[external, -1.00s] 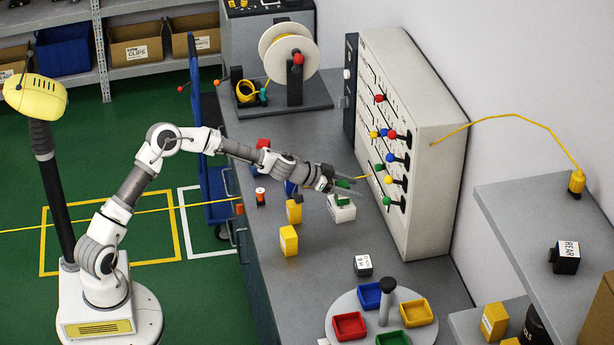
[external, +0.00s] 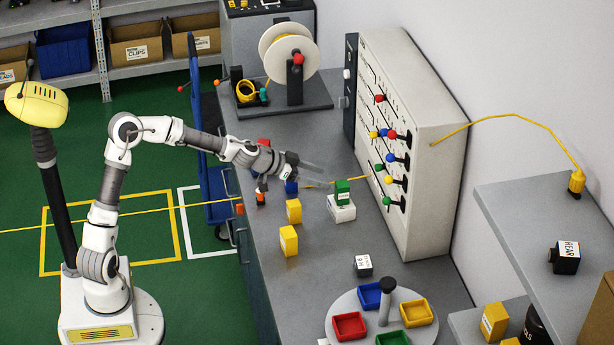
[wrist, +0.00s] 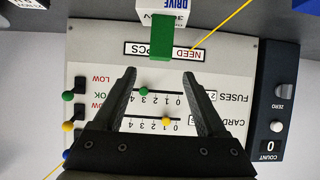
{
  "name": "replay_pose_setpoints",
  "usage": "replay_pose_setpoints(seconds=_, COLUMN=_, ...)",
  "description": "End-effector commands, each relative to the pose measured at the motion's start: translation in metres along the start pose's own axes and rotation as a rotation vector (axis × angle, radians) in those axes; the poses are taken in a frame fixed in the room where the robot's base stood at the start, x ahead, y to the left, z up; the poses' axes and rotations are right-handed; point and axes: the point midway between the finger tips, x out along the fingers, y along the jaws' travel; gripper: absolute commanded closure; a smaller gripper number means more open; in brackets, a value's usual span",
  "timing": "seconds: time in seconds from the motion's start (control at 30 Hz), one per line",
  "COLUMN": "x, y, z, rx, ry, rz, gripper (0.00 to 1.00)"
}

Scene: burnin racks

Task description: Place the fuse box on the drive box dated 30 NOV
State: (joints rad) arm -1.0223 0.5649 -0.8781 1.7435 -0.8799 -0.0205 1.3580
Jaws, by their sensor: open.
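A green box, the fuse box by its look (external: 342,190), stands upright on a white drive box (external: 341,211) on the bench, before the upright panel. In the wrist view, the green box (wrist: 161,40) shows at the top against the white box (wrist: 176,7), whose blue label reads DRIVE. The date text above is partly hidden and I cannot read it fully. My gripper (external: 321,172) is open and empty, above and to the left of the green box, apart from it. Its two fingers (wrist: 159,77) also show in the wrist view, with nothing between them.
The panel (external: 415,170) with coloured knobs rises close to the right. Yellow boxes (external: 289,240), a blue box (external: 291,188) and a white labelled box (external: 363,265) stand nearby. A carousel of coloured bins (external: 345,300) is in front.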

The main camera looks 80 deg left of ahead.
Motion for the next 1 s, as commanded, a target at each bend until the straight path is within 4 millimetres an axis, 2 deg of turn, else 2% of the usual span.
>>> replay_pose_setpoints(seconds=0.23, x=-0.008, y=0.0, z=0.001, rx=0.001, ry=-0.001, rz=-0.001, gripper=0.26)
replay_pose_setpoints(seconds=0.33, x=-0.009, y=0.009, z=0.001, rx=0.014, ry=-0.008, rz=0.009, gripper=0.26)
replay_pose_setpoints(seconds=0.43, x=-0.017, y=0.036, z=0.002, rx=0.053, ry=-0.033, rz=0.041, gripper=0.26)
replay_pose_setpoints(seconds=0.53, x=-0.034, y=0.077, z=0.009, rx=0.11, ry=-0.083, rz=0.088, gripper=0.26)
replay_pose_setpoints(seconds=0.6, x=-0.051, y=0.106, z=0.017, rx=0.15, ry=-0.128, rz=0.118, gripper=0.26)
replay_pose_setpoints(seconds=0.7, x=-0.081, y=0.139, z=0.031, rx=0.193, ry=-0.198, rz=0.145, gripper=0.26)
replay_pose_setpoints(seconds=0.83, x=-0.127, y=0.17, z=0.05, rx=0.226, ry=-0.285, rz=0.154, gripper=0.26)
replay_pose_setpoints(seconds=1.0, x=-0.194, y=0.191, z=0.078, rx=0.227, ry=-0.386, rz=0.129, gripper=0.26)
